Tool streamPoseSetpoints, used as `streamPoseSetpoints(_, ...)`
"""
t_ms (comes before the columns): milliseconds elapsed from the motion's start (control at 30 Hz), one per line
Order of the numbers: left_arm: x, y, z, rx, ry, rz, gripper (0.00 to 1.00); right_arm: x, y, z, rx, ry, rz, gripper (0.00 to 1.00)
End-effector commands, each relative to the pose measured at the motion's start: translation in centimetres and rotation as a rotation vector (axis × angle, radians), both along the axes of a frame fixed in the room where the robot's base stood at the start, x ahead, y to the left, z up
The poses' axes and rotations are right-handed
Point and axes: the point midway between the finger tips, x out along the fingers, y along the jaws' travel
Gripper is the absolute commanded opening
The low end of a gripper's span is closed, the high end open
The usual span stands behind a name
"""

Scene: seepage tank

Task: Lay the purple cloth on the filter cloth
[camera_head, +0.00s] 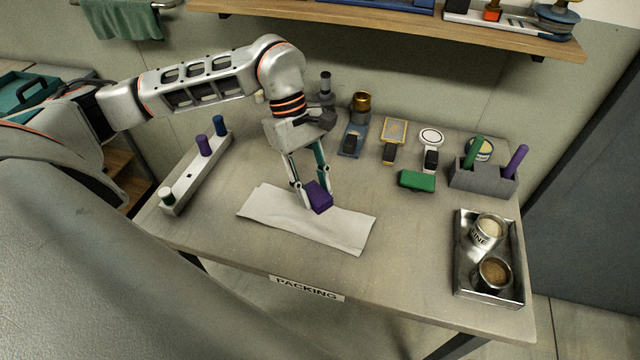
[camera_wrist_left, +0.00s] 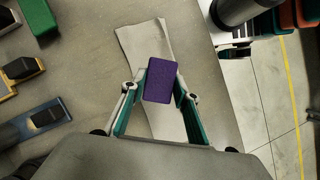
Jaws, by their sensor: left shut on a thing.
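The purple cloth (camera_head: 319,198) is a small folded block held between the fingertips of my left gripper (camera_head: 309,190). It also shows in the left wrist view (camera_wrist_left: 160,82), with a finger on each side. The filter cloth (camera_head: 281,219) is a flat white strip on the table, and its far part shows in the left wrist view (camera_wrist_left: 146,38). The purple cloth is over the middle of the filter cloth; I cannot tell whether they touch. My left gripper is shut on the purple cloth. My right gripper is not in view.
A white rack (camera_head: 197,172) with coloured pegs stands at left. A green block (camera_head: 417,181) lies behind, near several tools. A grey holder (camera_head: 483,181) and a metal tray (camera_head: 462,271) with two tins stand at right. The table's front edge carries a PACKING label (camera_head: 306,289).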

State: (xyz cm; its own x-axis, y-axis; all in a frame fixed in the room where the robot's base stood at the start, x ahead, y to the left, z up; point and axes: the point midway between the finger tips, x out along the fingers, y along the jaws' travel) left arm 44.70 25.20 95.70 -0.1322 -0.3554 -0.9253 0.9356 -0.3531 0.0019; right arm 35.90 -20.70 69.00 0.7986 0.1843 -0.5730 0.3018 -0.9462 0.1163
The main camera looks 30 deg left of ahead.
Motion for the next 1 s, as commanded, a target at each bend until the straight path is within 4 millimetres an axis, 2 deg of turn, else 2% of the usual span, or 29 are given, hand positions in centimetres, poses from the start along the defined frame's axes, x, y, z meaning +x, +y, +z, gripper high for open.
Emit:
streamPoseSetpoints(200, -0.6, 1.4, 1.2, 0.001, 0.002, 0.333, 0.15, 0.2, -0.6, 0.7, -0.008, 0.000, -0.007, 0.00)
streamPoseSetpoints(400, -0.8, 2.2, 2.0, -0.002, 0.001, 0.529, 0.15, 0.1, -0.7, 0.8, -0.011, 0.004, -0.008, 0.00)
streamPoseSetpoints(600, -0.8, 2.4, 2.3, -0.004, 0.003, 0.597, 0.15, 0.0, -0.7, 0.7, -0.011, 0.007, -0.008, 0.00)
streamPoseSetpoints(1000, -0.8, 2.4, 2.3, -0.005, 0.003, 0.598, 0.15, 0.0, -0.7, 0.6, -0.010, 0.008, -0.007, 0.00)
